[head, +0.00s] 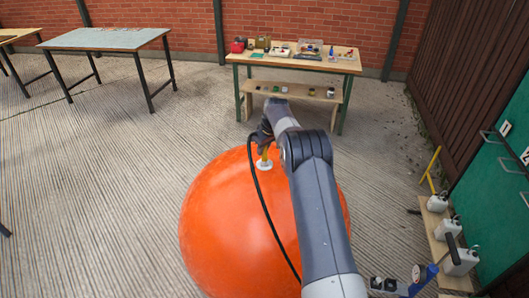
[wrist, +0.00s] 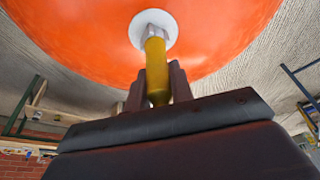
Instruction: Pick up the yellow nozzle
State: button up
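The yellow nozzle (wrist: 156,68) stands on a round white fitting (wrist: 153,27) on the big orange ball (wrist: 75,35). In the head view the nozzle (head: 264,152) shows just above the white fitting (head: 264,165) on top of the ball (head: 225,215). My gripper (wrist: 158,85) has one dark finger on each side of the nozzle, close against it, and appears shut on it. The gripper (head: 263,141) is small and partly hidden by my arm in the head view. The nozzle's end reaches down between the fingers; its upper end meets the fitting.
A wooden workbench (head: 290,60) with tools and boxes stands at the back. A grey-topped table (head: 108,39) is at the back left. White containers (head: 449,228) stand on a low plank at the right, near a green door (head: 500,170).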

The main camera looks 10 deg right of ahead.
grip_shut()
jog(key=shift+r, duration=0.1)
notch_tip(320, 180, up, 10)
jog(key=shift+f+b, duration=0.25)
jog(key=shift+b, duration=0.35)
jog(key=shift+r+p, duration=2.65)
jog(key=shift+p, duration=0.15)
